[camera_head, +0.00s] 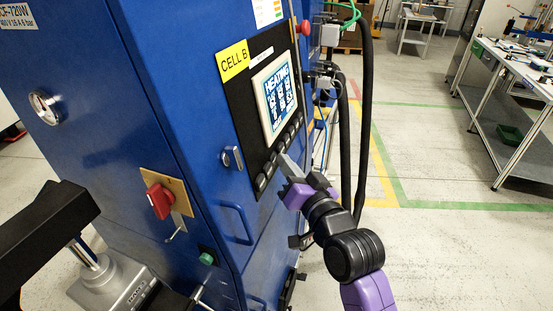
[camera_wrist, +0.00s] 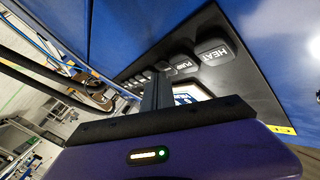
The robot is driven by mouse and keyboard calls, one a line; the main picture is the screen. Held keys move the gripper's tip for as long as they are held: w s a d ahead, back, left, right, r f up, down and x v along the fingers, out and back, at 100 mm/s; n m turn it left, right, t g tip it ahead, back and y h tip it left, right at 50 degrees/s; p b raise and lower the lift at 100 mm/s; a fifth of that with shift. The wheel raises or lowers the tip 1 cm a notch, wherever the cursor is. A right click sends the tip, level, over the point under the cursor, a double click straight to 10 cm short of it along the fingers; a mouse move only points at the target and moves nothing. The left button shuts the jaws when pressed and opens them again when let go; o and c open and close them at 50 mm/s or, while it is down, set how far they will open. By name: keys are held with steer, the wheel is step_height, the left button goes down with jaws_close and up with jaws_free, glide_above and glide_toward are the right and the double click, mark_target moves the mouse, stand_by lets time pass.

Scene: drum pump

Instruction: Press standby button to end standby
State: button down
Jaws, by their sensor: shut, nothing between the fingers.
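The control panel (camera_head: 240,92) on the blue cabinet carries a screen (camera_head: 275,95) reading HEATING, with a row of dark buttons (camera_head: 272,160) below it. In the wrist view, the nearest button is labelled HEAT (camera_wrist: 213,52), and the one beside it reads PUMP (camera_wrist: 184,65). The smaller buttons (camera_wrist: 147,74) beyond have no readable labels, so I cannot tell which is standby. My gripper (camera_head: 283,160) is shut and empty, its fingertips close to the button row. In the wrist view, the fingers (camera_wrist: 157,88) partly hide the row and the screen. Contact with a button cannot be told.
A red rotary switch (camera_head: 159,200), a door handle (camera_head: 236,222) and a green button (camera_head: 207,259) are on the cabinet. Black hoses (camera_head: 367,110) hang to the panel's right. Workbenches (camera_head: 510,85) stand at right, with clear floor between.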

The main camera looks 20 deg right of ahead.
steer(key=shift+s+d+r, duration=0.15)
steer(key=shift+s+d, duration=0.35)
steer(key=shift+d, duration=0.15)
steer(key=s+d, duration=0.1)
steer(key=d, duration=0.1)
steer(key=s+d+r+b, duration=0.1)
steer(key=s+d, duration=0.1)
stand_by(0.6)
stand_by(0.4)
